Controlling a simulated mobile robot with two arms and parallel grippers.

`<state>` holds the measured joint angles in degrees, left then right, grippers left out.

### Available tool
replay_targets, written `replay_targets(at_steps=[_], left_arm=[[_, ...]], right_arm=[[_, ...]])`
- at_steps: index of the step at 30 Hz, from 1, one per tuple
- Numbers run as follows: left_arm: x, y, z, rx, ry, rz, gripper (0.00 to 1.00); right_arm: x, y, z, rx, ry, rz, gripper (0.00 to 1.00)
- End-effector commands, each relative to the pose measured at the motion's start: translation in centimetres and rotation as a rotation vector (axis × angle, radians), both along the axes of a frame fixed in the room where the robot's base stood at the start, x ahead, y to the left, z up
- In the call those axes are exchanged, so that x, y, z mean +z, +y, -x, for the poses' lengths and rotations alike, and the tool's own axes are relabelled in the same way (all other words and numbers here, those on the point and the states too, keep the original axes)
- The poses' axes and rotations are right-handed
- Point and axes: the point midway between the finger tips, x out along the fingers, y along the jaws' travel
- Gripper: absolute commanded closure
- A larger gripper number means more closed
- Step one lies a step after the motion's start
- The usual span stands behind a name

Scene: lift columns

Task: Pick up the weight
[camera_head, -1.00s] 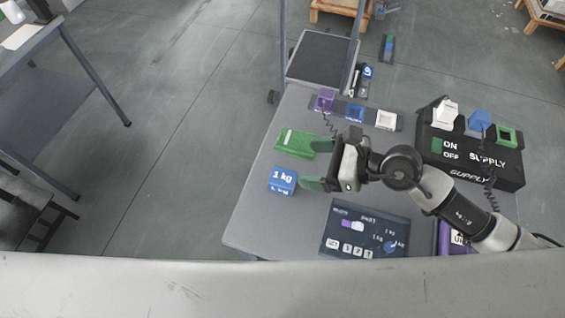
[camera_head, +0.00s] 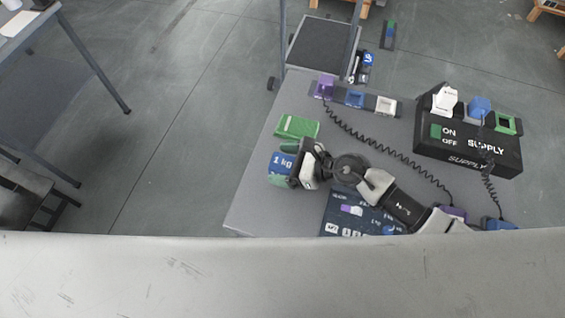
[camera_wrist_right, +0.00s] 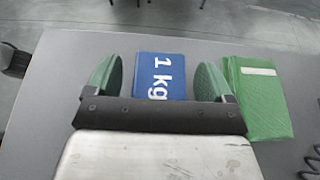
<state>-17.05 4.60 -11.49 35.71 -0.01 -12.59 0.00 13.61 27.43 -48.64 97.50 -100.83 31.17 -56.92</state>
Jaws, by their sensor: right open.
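The weight is a blue block marked "1 kg" (camera_head: 281,162) on the left part of the grey table. In the right wrist view the weight (camera_wrist_right: 160,76) stands between the two green fingers of my right gripper (camera_wrist_right: 158,80). A gap shows on each side of it, so the fingers are open around it. In the head view my right gripper (camera_head: 282,165) reaches the weight from the right, with one green finger on its far side and one on its near side. My left gripper is in neither view.
A green block (camera_head: 297,126) lies just beyond the weight and close to the far finger. A black supply box (camera_head: 470,148) with plugs stands at the right. A row of sockets (camera_head: 355,99) lines the back, with a coiled cord crossing the table. A dark panel (camera_head: 345,215) lies near the front.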

Motion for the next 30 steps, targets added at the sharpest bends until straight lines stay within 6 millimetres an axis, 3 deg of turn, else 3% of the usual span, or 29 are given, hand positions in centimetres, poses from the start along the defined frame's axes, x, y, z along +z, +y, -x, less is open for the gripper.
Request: replay_targets(at_steps=[8,24,30], left_arm=[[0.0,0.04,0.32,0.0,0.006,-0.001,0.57],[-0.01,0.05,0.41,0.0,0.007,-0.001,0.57],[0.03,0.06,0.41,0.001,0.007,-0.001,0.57]], right_arm=[[-0.15,0.3,-0.11,0.0,-0.001,0.001,0.17],[-0.13,0.27,-0.11,-0.001,0.0,0.0,1.0],[0.18,0.35,-0.23,-0.002,-0.005,-0.005,1.0]])
